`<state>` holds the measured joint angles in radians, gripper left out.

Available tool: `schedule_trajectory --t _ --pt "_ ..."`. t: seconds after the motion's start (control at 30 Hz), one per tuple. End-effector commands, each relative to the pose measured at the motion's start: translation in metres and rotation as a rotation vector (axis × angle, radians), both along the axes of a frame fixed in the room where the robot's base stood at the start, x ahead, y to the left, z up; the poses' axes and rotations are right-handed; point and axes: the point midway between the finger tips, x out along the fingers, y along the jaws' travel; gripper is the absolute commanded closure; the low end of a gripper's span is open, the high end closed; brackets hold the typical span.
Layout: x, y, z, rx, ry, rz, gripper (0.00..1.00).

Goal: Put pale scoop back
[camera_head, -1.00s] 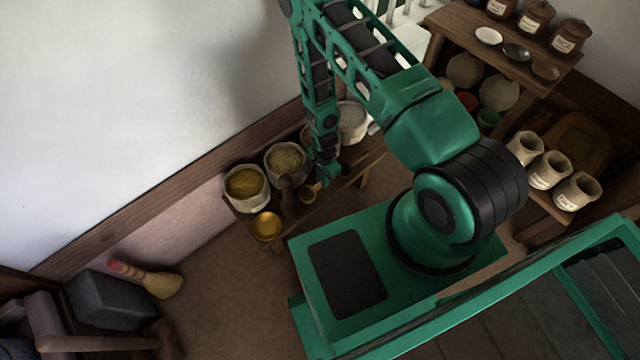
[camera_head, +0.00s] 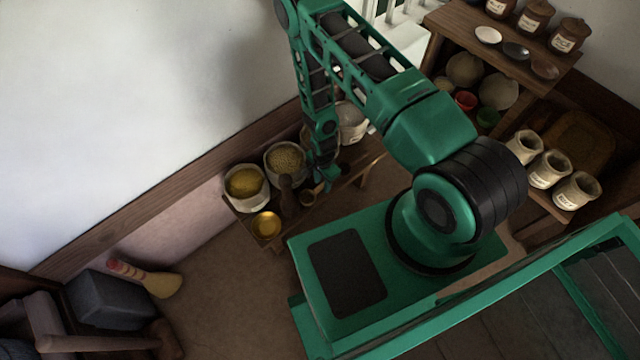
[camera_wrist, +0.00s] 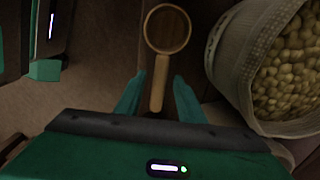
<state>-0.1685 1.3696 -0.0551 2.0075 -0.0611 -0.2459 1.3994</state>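A pale wooden scoop with a round bowl and straight handle (camera_wrist: 158,85) shows in the wrist view; its bowl points away from my gripper. In the head view its bowl (camera_head: 307,198) shows at the front of the low bench (camera_head: 345,186), beside my gripper (camera_head: 322,180), which hides the handle. In the wrist view my gripper (camera_wrist: 158,97) is open, with one finger on each side of the handle and a gap on both sides. I cannot tell how far the fingertips are above the handle.
A sack of pale beans (camera_wrist: 225,62) stands close on the right in the wrist view. On the bench are other sacks (camera_head: 246,188), a dark pestle-like object (camera_head: 288,197) and a brass bowl (camera_head: 266,225). A shelf with jars (camera_head: 535,18) stands at the right.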

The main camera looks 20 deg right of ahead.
Motion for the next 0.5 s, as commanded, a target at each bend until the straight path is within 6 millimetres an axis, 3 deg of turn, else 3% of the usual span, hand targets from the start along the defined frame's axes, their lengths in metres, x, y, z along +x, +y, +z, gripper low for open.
schedule_trajectory --t 0.5 --pt "0.001 0.0 0.082 0.001 -0.002 -0.001 0.65"
